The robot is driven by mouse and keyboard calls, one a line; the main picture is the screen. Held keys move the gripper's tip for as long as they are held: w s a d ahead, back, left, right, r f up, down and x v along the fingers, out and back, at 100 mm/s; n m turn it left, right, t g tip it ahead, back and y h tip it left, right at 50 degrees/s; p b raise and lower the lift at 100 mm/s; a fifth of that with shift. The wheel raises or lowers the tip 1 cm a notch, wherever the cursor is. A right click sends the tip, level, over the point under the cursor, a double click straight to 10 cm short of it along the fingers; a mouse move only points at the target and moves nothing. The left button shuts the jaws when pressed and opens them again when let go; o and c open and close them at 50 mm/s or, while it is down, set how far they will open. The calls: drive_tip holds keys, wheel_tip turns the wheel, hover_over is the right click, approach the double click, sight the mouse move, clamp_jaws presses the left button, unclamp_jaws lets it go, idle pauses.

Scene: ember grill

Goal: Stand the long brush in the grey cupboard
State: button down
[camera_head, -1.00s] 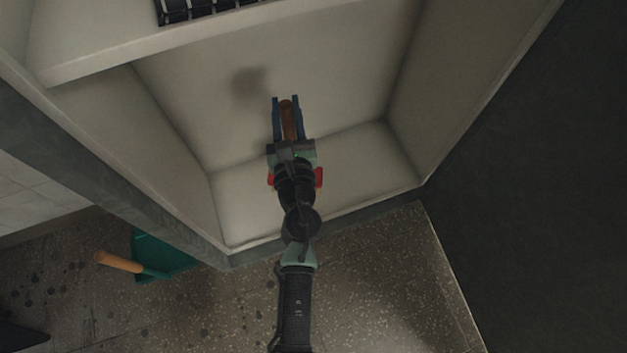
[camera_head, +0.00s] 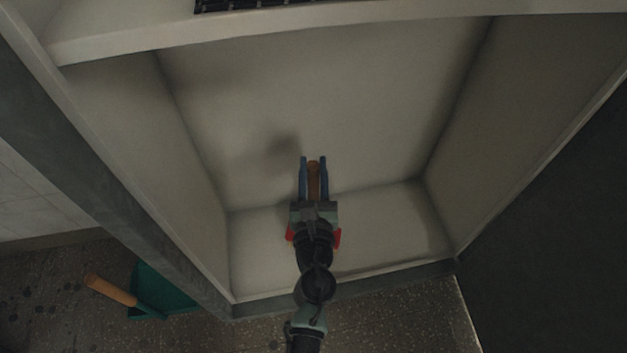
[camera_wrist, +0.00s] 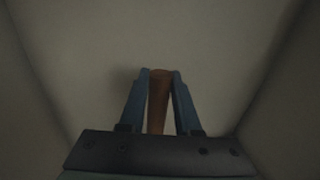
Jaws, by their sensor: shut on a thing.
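The grey cupboard (camera_head: 330,100) stands open in front of me, and its lower compartment has a bare back wall, side walls and floor. My gripper (camera_head: 314,163) is inside this compartment, in front of the back wall. Its blue fingers are shut on the brown wooden handle of the long brush (camera_head: 314,181). The handle also shows between the fingers in the wrist view (camera_wrist: 159,97), with my gripper (camera_wrist: 160,74) around it.
A shelf (camera_head: 300,33) spans the top of the compartment, with a dark rack (camera_head: 250,4) on it. A green dustpan (camera_head: 167,290) with an orange handle (camera_head: 110,289) lies on the speckled floor at lower left. The cupboard floor (camera_head: 400,218) has free room to the right.

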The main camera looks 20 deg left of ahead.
wheel_tip(320, 180, down, 2)
drive_tip(key=shift+f+b, duration=0.2)
drive_tip(key=shift+b, duration=0.55)
drive_tip(key=shift+r, duration=0.1)
drive_tip(key=c, duration=1.1)
unclamp_jaws()
drive_tip(key=shift+f, duration=0.25)
drive_tip(key=o, duration=0.5)
drive_tip(key=shift+r, duration=0.2)
drive_tip(key=shift+s, duration=0.15)
drive_tip(key=v, duration=1.1)
drive_tip(key=shift+s+d+p, duration=0.2)
drive_tip(key=shift+s+p, duration=0.1)
drive_tip(key=shift+s, duration=0.05)
